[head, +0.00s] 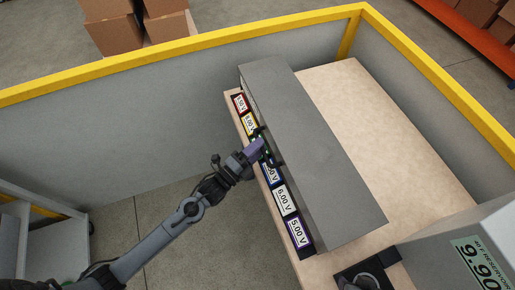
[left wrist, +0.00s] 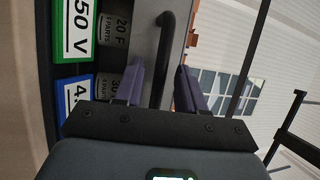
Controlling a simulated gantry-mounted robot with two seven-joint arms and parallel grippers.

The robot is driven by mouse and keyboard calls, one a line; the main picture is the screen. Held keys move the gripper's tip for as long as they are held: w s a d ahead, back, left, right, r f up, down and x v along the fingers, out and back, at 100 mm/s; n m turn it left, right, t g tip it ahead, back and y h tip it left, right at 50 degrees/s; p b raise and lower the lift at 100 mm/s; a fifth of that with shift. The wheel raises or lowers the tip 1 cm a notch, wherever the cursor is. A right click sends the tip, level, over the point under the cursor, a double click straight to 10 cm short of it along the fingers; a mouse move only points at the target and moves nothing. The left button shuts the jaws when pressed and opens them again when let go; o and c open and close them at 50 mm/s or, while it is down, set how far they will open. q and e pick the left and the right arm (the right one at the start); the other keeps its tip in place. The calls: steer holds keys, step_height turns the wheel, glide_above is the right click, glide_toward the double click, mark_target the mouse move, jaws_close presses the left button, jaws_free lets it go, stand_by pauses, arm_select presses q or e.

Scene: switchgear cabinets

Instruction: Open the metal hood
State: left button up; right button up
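The metal hood (head: 315,145) is a long grey cover on the wooden bench, and it looks closed. A dark handle sits on its labelled front side; in the left wrist view the black bar handle (left wrist: 166,50) stands out from the grey metal. My left gripper (head: 262,147) is at the middle of that front side. Its two purple fingers are spread apart, with the handle between them and a visible gap to the finger on the right. Whether the other finger touches the handle, I cannot tell. My right gripper is not in view.
Colored voltage labels (head: 298,232) line the hood's front side. The wooden bench top (head: 385,120) is bare behind the hood. A yellow-railed grey wall (head: 150,120) encloses the area.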

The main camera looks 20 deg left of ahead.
arm_select(q)
jaws_close()
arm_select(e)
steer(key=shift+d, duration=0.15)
arm_select(q)
steer(key=shift+d+r, duration=0.1)
